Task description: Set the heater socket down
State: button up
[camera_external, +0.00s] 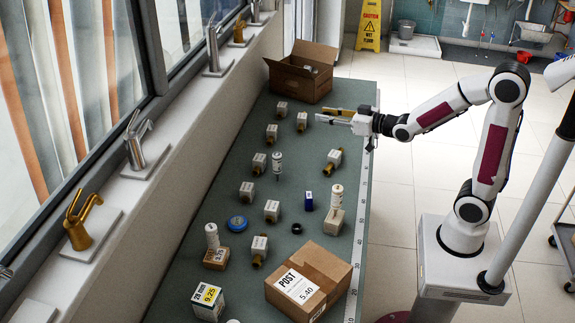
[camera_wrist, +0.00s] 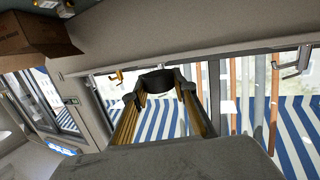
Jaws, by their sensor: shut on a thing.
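My gripper (camera_external: 328,115) is held out level over the far right part of the green table in the external view. In the wrist view its gold fingers with dark tips (camera_wrist: 158,95) are closed on a dark round piece (camera_wrist: 157,79), which looks like the heater socket. The piece sits between the fingertips, with the window wall behind it. In the external view I cannot make the held piece out clearly.
The green table (camera_external: 205,188) holds several white-labelled fittings. A black ring (camera_external: 297,228), a blue roll (camera_external: 237,223) and a POST box (camera_external: 308,279) are nearer the front. An open carton (camera_external: 300,73) stands at the far end. Taps line the window ledge.

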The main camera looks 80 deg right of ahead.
jog(key=s+d+f, duration=0.2)
jog(key=d+f, duration=0.3)
jog(key=f, duration=0.2)
jog(key=s+d+f, duration=0.3)
jog(key=d+f, duration=0.3)
jog(key=f, duration=0.2)
jog(key=s+d+f, duration=0.3)
jog(key=d+f, duration=0.3)
jog(key=f, duration=0.1)
jog(key=shift+s+d+f, duration=0.2)
jog(key=shift+d+f, duration=0.05)
jog(key=shift+f, duration=0.05)
jog(key=f+y, duration=0.1)
jog(key=s+a+f+n, duration=0.1)
jog(key=shift+s+a+f+y, duration=0.1)
jog(key=shift+f+y, duration=0.3)
jog(key=a+n+y, duration=0.1)
jog(key=a+t+y, duration=0.1)
jog(key=a, duration=0.1)
jog(key=shift+s+f+n, duration=0.1)
jog(key=shift+f+n, duration=0.3)
jog(key=w+a+r+n+y, duration=0.1)
jog(key=a+r+n+y, duration=0.2)
jog(key=a+r, duration=0.3)
jog(key=shift+a+y, duration=0.7)
jog(key=shift+a, duration=0.5)
jog(key=shift+w, duration=0.1)
jog(key=shift+f, duration=0.15)
